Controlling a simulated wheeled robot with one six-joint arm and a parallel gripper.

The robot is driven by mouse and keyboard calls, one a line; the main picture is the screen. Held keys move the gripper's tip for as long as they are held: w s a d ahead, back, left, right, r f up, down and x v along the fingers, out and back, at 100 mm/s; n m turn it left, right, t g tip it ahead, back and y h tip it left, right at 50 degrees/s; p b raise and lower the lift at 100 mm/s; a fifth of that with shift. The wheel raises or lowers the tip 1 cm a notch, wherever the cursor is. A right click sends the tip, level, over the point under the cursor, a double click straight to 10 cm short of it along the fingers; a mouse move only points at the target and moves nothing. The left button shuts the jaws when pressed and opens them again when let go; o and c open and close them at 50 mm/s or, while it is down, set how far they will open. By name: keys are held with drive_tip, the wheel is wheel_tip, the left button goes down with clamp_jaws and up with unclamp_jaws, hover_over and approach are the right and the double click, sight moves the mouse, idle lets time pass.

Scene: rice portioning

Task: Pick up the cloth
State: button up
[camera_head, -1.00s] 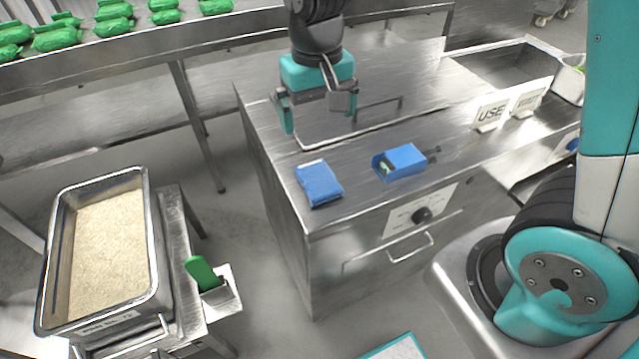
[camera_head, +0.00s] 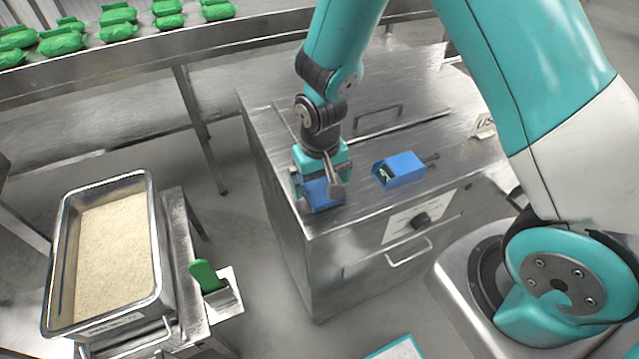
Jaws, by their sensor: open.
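The cloth (camera_head: 322,197) is a blue folded piece lying on the steel cabinet top (camera_head: 365,218), near its front left corner. My gripper (camera_head: 318,196) is over the cloth, pointing down, with its fingers open on either side of it. The gripper hides the back part of the cloth. I cannot tell whether the fingers touch it.
A blue box-like holder (camera_head: 404,169) with a dark handle lies just right of the cloth. A white sign (camera_head: 484,126) stands at the right.

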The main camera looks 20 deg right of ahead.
sight(320, 186)
drive_tip(key=shift+f, duration=0.5)
drive_tip(key=c, duration=1)
wheel_tip(320, 186, up, 20)
drive_tip(key=b, duration=0.1)
